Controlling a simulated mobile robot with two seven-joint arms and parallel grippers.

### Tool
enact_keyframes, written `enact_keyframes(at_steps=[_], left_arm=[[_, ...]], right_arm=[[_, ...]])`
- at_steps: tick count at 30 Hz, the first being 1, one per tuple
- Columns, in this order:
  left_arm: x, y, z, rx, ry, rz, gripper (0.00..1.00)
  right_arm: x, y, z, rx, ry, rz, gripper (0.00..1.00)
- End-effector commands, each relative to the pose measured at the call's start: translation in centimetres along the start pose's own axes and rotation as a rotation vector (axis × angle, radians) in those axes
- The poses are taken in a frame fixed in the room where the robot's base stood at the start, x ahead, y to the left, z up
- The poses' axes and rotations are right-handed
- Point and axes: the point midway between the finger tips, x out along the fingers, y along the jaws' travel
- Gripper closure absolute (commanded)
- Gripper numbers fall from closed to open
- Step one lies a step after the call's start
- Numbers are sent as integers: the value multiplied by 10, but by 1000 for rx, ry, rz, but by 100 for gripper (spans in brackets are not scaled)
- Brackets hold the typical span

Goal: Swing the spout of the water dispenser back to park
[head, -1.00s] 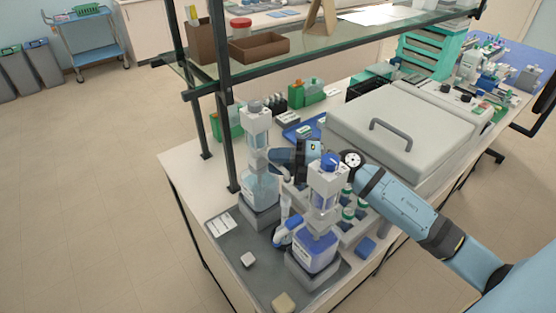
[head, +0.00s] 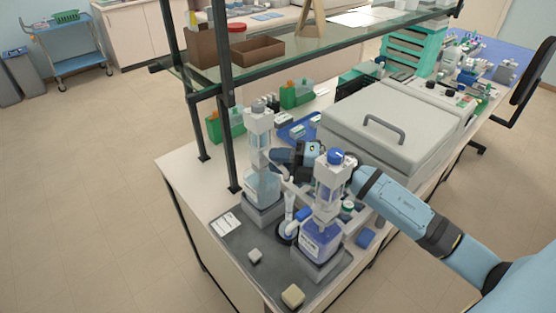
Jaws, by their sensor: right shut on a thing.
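Two bottle-top dispensers stand on the grey tray at the bench's near end. The rear one (head: 263,185) holds pale, clear liquid. The front one (head: 320,240) has a blue cap and a blue-tinted bottle. I cannot read their labels, so I cannot tell for sure which is the water dispenser. My right arm reaches in from the right behind the front dispenser's head. My right gripper (head: 282,157) is beside the rear dispenser's neck, shut on what seems to be its spout. The spout and the fingertips are mostly hidden. My left gripper is not in view.
The grey tray (head: 262,282) also carries small pale blocks. A white tube with blue parts (head: 290,207) stands between the dispensers. A large lidded grey box (head: 385,125) is behind my arm. A glass shelf (head: 300,52) on dark posts (head: 223,110) overhangs the rear.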

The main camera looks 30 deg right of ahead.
Motion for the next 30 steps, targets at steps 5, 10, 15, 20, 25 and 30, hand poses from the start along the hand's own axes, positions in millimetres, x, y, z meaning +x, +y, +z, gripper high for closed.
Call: enact_keyframes(at_steps=[5,10,15,20,25,30], left_arm=[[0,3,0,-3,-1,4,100],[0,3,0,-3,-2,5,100],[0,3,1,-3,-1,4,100],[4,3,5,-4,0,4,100],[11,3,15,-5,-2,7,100],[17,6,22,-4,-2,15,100]], right_arm=[[0,0,0,0,-1,0,56],[0,0,0,0,-1,-1,48],[-2,-1,0,0,-1,-1,48],[-19,-4,0,0,-2,-4,48],[-57,-6,0,0,-1,-7,48],[-95,-5,0,1,-1,-5,48]])
